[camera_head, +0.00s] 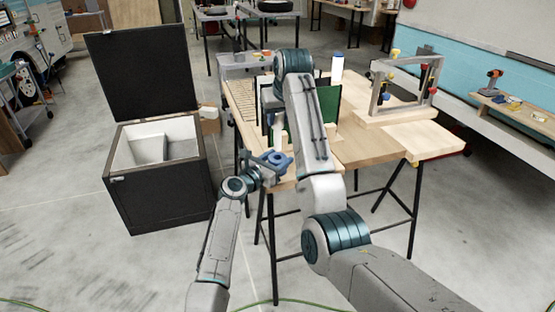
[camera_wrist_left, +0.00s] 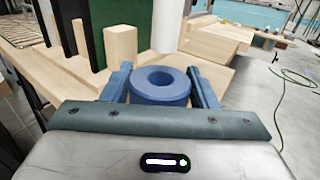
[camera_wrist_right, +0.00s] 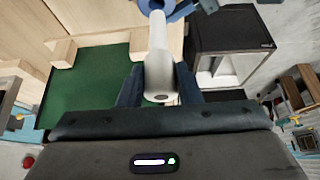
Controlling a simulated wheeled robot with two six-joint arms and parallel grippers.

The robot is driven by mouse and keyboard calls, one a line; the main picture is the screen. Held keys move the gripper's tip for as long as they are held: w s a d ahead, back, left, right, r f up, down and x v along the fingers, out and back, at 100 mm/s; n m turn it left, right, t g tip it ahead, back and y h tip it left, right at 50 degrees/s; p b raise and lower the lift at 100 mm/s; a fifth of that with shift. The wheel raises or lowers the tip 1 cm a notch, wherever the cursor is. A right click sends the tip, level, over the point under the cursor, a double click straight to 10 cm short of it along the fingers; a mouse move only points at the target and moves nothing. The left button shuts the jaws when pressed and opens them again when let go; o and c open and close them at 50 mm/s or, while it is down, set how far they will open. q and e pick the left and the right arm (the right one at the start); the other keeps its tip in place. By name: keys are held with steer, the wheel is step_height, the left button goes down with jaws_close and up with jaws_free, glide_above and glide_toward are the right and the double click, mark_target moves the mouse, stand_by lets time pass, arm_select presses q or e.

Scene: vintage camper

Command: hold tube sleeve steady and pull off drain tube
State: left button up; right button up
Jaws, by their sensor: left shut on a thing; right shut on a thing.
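The blue ring-shaped tube sleeve (camera_head: 279,157) is at the near left edge of the workbench. My left gripper (camera_head: 268,168) is shut on it. In the left wrist view the sleeve (camera_wrist_left: 160,96) sits between the two fingers, and its central hole looks empty from above. My right gripper (camera_wrist_right: 158,84) is shut on the pale drain tube (camera_wrist_right: 158,50). The tube's far end meets or overlaps the blue sleeve (camera_wrist_right: 178,10) in the right wrist view; I cannot tell whether they touch. My right arm hides the right gripper in the head view.
The wooden workbench (camera_head: 365,147) holds a green panel (camera_head: 327,103), wooden blocks (camera_wrist_left: 122,44) and a grey frame (camera_head: 405,85) at the right. An open black box (camera_head: 162,193) with a pale interior stands left of the bench. The floor between them is narrow.

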arm_select(q)
steer(key=o, duration=1.1)
steer(key=shift+o, duration=0.2)
steer(key=v, duration=1.2)
